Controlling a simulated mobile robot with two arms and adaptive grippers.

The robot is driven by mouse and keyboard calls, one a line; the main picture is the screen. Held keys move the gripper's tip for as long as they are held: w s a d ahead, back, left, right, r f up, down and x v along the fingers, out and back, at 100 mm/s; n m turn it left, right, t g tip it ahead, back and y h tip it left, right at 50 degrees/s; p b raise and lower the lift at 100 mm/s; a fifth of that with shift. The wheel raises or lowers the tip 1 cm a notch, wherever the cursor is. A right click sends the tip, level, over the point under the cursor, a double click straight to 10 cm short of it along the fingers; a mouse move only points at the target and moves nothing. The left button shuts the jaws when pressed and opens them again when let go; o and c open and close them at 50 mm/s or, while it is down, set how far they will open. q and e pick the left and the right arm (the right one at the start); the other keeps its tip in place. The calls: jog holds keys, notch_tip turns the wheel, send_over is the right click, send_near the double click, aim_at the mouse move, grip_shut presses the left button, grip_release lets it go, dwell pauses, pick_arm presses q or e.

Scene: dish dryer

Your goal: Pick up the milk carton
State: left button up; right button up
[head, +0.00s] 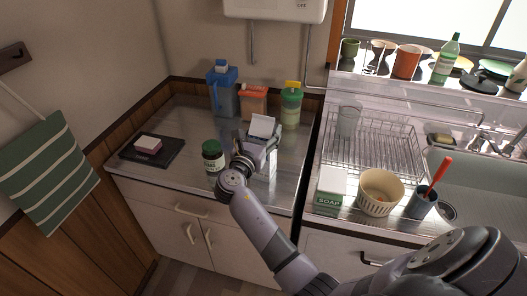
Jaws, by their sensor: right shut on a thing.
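The milk carton (263,126) is a white box with a gabled top. It stands on the steel counter at the left of the sink, among other containers. My right gripper (258,146) is around the carton's body and shut on it. The fingers and wrist hide much of the carton's lower part, so I cannot tell whether its base touches the counter. My left gripper is not in view.
A dark green-capped jar (213,157) stands close left of my gripper. A wire dish rack (372,140) and soap box (330,187) are to the right.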

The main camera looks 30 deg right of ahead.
grip_shut()
jog(key=shift+w+r, duration=0.1)
jog(key=shift+r, duration=0.05)
jog(key=shift+r, duration=0.1)
